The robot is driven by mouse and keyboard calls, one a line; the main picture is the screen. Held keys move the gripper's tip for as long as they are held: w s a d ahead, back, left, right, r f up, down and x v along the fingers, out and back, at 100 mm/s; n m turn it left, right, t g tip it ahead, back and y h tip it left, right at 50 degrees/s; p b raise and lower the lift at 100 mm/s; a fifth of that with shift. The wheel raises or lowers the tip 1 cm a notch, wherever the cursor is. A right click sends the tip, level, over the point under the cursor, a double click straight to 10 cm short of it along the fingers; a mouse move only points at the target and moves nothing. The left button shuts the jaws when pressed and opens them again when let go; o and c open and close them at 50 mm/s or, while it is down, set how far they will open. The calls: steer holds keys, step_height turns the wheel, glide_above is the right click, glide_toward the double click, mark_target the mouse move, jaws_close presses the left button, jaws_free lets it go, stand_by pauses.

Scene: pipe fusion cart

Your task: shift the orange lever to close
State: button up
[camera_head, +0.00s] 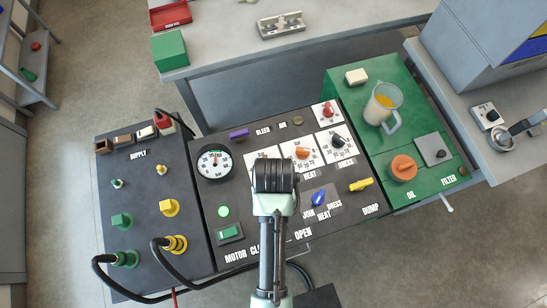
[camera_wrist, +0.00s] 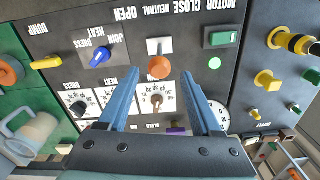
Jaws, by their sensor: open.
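The orange lever (camera_wrist: 160,68) has a round knob over a white slot plate (camera_wrist: 160,46) in the wrist view. The labels CLOSE, NEUTRAL and OPEN run along the panel beside it, and the lever lines up roughly with NEUTRAL. My gripper (camera_wrist: 161,73) is open, with one blue finger on each side of the knob in that view. No contact shows, and I cannot tell how far above the knob the fingertips are. In the head view my gripper (camera_head: 274,178) covers the lever and part of the labels.
Near the lever are a blue selector (camera_head: 319,198), a yellow dump handle (camera_head: 361,185), a green motor switch (camera_head: 229,232) and a pressure gauge (camera_head: 214,162). An orange heat knob (camera_head: 303,153) sits farther back. A jug (camera_head: 382,105) stands on the green section. Cables (camera_head: 110,275) loop at the front left.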

step_height(320, 180, down, 10)
steer(key=shift+w+f, duration=0.2)
steer(key=shift+f, duration=0.35)
steer(key=shift+c, duration=0.3)
jaws_close()
steer(key=shift+s, duration=0.1)
stand_by(0.9)
